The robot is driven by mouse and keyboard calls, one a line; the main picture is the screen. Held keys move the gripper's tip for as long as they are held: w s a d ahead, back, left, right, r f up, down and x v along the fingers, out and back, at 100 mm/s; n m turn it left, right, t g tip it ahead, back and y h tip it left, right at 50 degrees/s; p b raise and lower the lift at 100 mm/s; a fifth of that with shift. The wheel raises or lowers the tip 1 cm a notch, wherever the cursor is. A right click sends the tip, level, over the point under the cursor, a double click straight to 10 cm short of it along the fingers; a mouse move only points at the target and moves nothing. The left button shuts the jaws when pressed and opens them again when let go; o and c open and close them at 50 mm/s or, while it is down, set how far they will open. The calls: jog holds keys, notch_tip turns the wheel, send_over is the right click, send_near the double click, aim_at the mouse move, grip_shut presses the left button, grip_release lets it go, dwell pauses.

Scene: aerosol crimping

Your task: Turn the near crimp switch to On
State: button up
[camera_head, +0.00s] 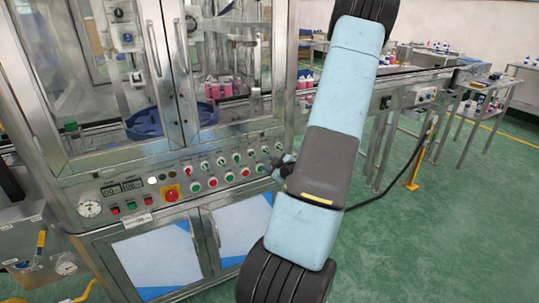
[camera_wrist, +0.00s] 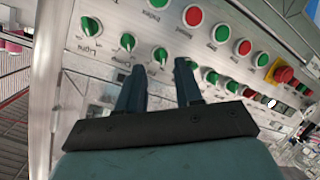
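The control panel (camera_head: 150,196) of the crimping machine carries rows of green rotary switches and red and green buttons. My gripper (camera_head: 276,163) is at the panel's right end in the head view. In the wrist view my gripper (camera_wrist: 158,74) has its two dark fingers apart with nothing between them. A green switch (camera_wrist: 160,56) shows just beyond the gap between the fingertips. Other green switches (camera_wrist: 91,27) and (camera_wrist: 127,41) lie to its left. One more is partly behind the right finger. I cannot read which label is the near crimp switch, nor its setting.
A red emergency button (camera_head: 171,194) and a round gauge (camera_head: 89,208) sit on the panel's left part. Glass doors (camera_head: 110,60) are above the panel and cabinet doors (camera_head: 160,260) below. Open green floor (camera_head: 430,240) lies to the right.

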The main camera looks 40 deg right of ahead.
aim_at(268, 153)
jog(key=s+d+f+m+t+h, duration=0.2)
jog(key=s+d+t, duration=0.1)
jog(key=s, duration=0.2)
jog(key=x, duration=1.3)
jog(key=shift+w+r, duration=0.35)
jog(key=shift+c, duration=0.5)
grip_shut()
